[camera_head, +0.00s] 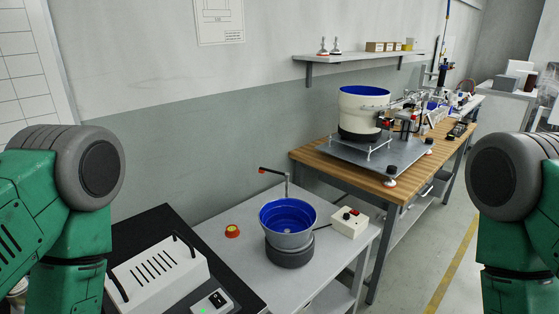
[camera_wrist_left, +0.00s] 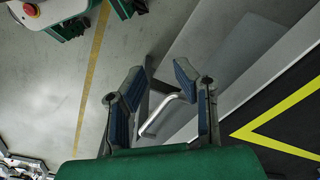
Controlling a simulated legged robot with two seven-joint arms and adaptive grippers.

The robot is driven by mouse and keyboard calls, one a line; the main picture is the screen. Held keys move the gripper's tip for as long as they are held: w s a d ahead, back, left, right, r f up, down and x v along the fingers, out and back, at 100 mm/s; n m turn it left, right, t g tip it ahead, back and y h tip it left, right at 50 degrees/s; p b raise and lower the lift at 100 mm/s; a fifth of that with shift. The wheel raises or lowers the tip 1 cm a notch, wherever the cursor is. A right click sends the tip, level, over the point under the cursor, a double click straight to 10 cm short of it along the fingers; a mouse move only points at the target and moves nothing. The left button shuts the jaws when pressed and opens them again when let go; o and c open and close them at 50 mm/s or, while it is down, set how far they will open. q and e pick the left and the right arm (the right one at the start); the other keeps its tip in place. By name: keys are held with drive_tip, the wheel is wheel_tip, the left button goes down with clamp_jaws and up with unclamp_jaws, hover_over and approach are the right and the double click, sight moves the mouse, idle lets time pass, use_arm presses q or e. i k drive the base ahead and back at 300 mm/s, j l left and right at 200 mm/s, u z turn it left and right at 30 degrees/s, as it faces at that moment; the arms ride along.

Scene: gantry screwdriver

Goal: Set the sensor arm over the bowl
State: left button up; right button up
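The blue bowl (camera_head: 287,216) sits on a dark round base on a small grey table in the head view. The sensor arm (camera_head: 273,171) is a thin dark bar with a red tip on an upright post behind the bowl. It points left, and its tip is beyond the bowl's back-left rim, not over the bowl. My left gripper (camera_wrist_left: 158,82) shows in the left wrist view with its fingers apart and no object held between them. The head view shows green arm parts at both sides but neither gripper. My right gripper is out of view.
A red and yellow button (camera_head: 232,231) is left of the bowl, and a white control box (camera_head: 349,222) is right of it. A white slotted unit (camera_head: 157,276) stands at the front left. A wooden bench (camera_head: 319,157) carries a larger white feeder (camera_head: 362,113).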

sight(274, 172)
drive_tip(key=i+l, duration=0.4)
drive_tip(key=l, duration=0.15)
drive_tip(key=i+l+z, duration=0.1)
drive_tip(key=i+l, duration=0.25)
drive_tip(key=l, duration=0.15)
drive_tip(key=i+l, duration=0.4)
drive_tip(key=l, duration=0.15)
drive_tip(key=z, duration=0.05)
